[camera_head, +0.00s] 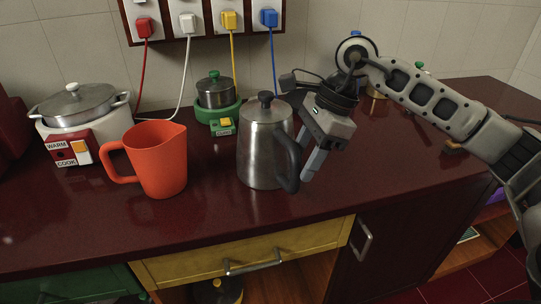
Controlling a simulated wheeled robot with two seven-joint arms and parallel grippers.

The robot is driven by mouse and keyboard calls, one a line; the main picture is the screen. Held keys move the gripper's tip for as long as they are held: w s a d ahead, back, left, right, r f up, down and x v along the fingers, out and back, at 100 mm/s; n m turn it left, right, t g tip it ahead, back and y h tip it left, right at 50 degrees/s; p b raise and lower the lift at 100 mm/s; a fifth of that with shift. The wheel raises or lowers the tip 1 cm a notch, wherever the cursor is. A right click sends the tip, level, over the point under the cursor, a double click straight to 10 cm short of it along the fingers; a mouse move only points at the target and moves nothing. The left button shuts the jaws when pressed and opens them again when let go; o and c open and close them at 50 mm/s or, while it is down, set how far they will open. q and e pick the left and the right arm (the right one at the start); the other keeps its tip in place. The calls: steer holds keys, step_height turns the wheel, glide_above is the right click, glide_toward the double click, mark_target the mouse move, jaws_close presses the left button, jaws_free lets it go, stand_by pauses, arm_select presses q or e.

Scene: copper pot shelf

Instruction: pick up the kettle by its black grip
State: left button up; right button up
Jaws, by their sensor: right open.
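The steel kettle (258,148) stands upright on the dark red counter, right of the middle. It has a black lid knob and a black grip (291,165) on its right side. My right gripper (307,160) is just to the right of the grip, pointing down toward it, with its jaws open. One pale finger shows beside the grip; the other is partly hidden. I cannot tell whether the fingers touch the grip. The kettle stands on the counter. My left gripper is out of view.
An orange jug (160,160) stands left of the kettle. A rice cooker (77,118) is at the far left, and a small pot on a green cooker (217,103) is behind. Coloured plugs and cords hang on the wall.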

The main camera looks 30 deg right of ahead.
mark_target(298, 169)
steer(key=shift+x, duration=1.5)
steer(key=shift+w, duration=0.1)
jaws_close()
steer(key=shift+w+r, duration=0.15)
